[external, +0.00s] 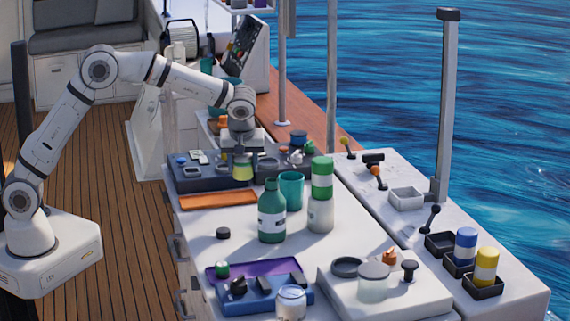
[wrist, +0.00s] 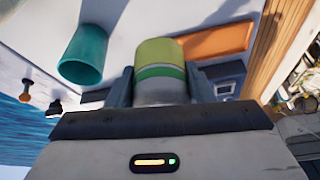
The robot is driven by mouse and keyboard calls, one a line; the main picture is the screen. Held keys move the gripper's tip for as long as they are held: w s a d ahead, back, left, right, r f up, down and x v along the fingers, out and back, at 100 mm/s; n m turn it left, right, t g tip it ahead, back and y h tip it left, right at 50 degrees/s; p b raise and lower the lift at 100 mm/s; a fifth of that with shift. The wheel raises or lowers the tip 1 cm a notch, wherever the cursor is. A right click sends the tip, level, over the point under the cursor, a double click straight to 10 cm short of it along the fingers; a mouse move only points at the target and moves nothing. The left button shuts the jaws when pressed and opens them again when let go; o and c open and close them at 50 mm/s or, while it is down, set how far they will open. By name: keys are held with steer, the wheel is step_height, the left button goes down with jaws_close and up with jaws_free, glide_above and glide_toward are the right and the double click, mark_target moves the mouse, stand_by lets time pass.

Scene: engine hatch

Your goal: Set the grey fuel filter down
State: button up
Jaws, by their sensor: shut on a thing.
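My gripper (external: 241,158) points down over the far part of the white worktop and is shut on a short cylinder, which I take to be the grey fuel filter (external: 242,172). In the wrist view the filter (wrist: 163,72) sits between the two fingers of my gripper (wrist: 160,88). It has a grey body, a green band and a yellow-green end facing away from the palm. In the external view mainly the yellow-green end shows, in front of a dark tray (external: 198,183). Whether it touches anything below is not clear.
An orange tray (external: 217,201) lies just nearer. A teal cup (external: 291,190), a green bottle (external: 271,211) and a green-and-white canister (external: 321,197) stand close to the right. A purple tray (external: 232,268) and a blue tray (external: 262,302) lie nearer. Worktop left of the bottle is mostly clear.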

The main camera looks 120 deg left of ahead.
step_height(320, 180, down, 12)
steer(key=shift+r+p, duration=0.2)
steer(key=shift+p, duration=0.7)
steer(key=shift+f, duration=0.15)
steer(key=o, duration=1.1)
